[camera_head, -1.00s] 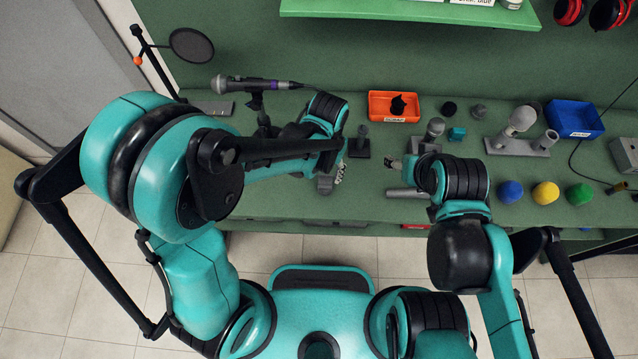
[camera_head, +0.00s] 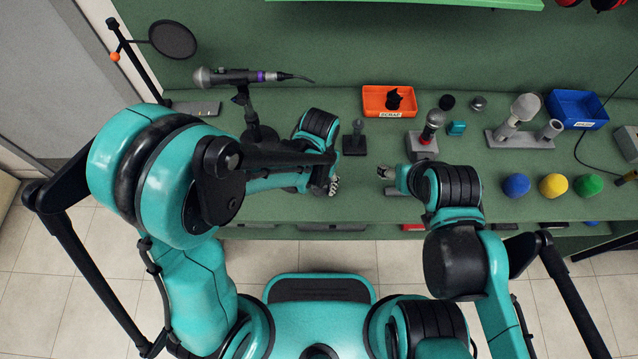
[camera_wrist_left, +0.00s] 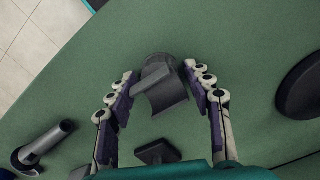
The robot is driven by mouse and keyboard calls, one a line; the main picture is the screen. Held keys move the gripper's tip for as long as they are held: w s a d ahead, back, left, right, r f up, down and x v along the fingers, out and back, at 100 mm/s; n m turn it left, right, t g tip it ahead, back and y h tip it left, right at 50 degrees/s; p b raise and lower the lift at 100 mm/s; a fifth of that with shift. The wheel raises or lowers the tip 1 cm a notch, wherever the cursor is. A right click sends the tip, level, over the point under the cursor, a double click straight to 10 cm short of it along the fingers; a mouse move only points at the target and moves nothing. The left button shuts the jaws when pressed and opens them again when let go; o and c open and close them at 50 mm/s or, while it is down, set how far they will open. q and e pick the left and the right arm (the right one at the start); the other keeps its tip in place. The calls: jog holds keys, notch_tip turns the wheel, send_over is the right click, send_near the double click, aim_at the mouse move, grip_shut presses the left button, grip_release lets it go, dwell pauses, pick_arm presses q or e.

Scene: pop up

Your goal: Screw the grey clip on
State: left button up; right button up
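The grey clip (camera_wrist_left: 166,88), a curved open piece, lies on the green table between the fingers of my left gripper (camera_wrist_left: 160,73) in the left wrist view. The fingers are spread on either side of it, and I cannot tell whether they touch it. In the head view my left gripper (camera_head: 333,186) hides the clip. A short black stand with a square base (camera_head: 355,145) stands just behind and to the right of that gripper; it also shows in the left wrist view (camera_wrist_left: 158,152). My right gripper (camera_head: 386,172) is low over the table, its fingers too small to read.
A microphone on a round-based stand (camera_head: 238,77) is at the left. An orange bin (camera_head: 374,105), a grey block holding a microphone (camera_head: 422,147), a blue bin (camera_head: 577,119) and coloured foam balls (camera_head: 553,185) are behind and to the right. A grey tube (camera_wrist_left: 45,143) lies near my right gripper.

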aim_at(320, 183)
pick_arm(q)
jog(key=c, duration=0.7)
notch_tip(320, 183, up, 5)
jog(key=p, duration=0.3)
jog(key=shift+f+p, duration=0.1)
jog(key=shift+p, duration=0.2)
jog(key=shift+f, duration=0.1)
